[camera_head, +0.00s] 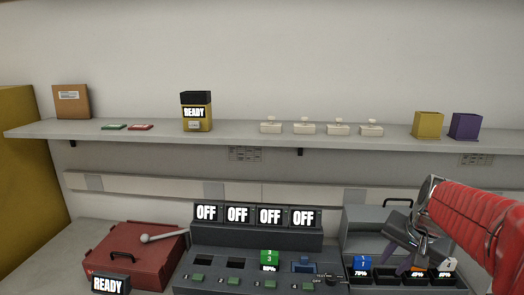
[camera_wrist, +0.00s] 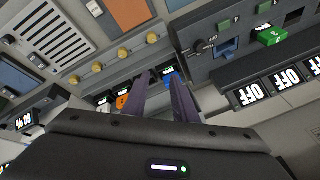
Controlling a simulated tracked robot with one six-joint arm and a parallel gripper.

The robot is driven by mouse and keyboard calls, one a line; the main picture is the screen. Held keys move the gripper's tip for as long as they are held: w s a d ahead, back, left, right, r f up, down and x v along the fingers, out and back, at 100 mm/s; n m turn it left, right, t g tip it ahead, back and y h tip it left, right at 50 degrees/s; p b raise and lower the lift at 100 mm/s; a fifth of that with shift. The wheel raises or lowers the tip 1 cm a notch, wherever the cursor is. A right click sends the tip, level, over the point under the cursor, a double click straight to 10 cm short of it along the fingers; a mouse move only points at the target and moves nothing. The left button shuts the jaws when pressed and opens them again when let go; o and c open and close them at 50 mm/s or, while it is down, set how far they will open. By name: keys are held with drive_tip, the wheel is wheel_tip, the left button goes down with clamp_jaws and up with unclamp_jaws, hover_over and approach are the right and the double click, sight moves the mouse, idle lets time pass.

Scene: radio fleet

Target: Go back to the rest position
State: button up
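My gripper (camera_head: 408,248) is at the end of my red arm at the lower right, over the charger bank (camera_head: 395,284). In the wrist view its two dark fingers (camera_wrist: 158,80) are apart, and I see nothing held between them. A blue battery marked 1 (camera_head: 362,264) sits in the charger's left slot; blue also shows just past the fingertips in the wrist view (camera_wrist: 170,80). A battery marked 4 (camera_head: 448,264) sits at the charger's right end. The gripper partly hides the middle slots.
A grey console (camera_head: 230,262) with several OFF displays holds a green battery marked 3 (camera_head: 269,257). A red case (camera_head: 125,252) stands left. Above, a shelf (camera_head: 340,137) carries boxes, a yellow READY device (camera_head: 197,112) and small white items. The space between shelf and console is free.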

drive_tip(key=s+a+n+t, duration=0.1)
drive_tip(key=s+a+n, duration=0.6)
drive_tip(key=s+a, duration=0.9)
drive_tip(key=shift+s+a+n, duration=0.15)
drive_tip(key=shift+s+n, duration=0.25)
drive_tip(key=shift+s, duration=1.4)
